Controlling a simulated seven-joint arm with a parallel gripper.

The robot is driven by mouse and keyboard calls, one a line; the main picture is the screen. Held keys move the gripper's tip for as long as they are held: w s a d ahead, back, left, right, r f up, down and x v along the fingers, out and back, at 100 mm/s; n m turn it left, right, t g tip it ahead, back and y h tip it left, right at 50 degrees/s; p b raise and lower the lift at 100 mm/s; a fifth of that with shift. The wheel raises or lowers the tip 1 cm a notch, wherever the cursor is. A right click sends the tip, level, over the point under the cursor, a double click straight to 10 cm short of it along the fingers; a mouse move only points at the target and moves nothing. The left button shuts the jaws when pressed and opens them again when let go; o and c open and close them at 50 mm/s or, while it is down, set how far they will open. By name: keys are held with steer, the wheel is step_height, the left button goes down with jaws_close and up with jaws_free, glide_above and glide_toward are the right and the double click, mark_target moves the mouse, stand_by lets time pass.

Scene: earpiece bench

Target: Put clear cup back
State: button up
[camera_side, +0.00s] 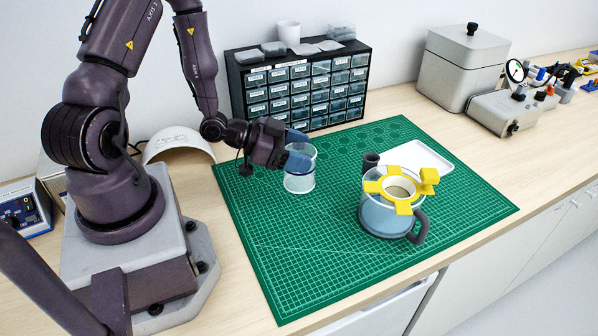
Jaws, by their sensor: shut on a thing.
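The clear cup (300,181) is a transparent cylinder with a pale bottom part, upright at the upper left of the green cutting mat. My gripper (299,157) reaches in level from the left, its bluish fingers at the cup's upper part, shut on it. The cup's base appears to be at the mat's surface, but I cannot tell whether it touches. The fingertips are partly seen through or against the clear wall.
A clear jug (385,219) with a dark handle and yellow ring-shaped fixture stands right of the cup. Behind it are a small dark cylinder (370,161) and a white tray (426,157). A drawer cabinet (299,88) stands behind the mat (300,262). The mat's front left is clear.

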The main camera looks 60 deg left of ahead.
steer(key=shift+f, duration=2.1)
steer(key=shift+f, duration=0.1)
steer(key=o, duration=1)
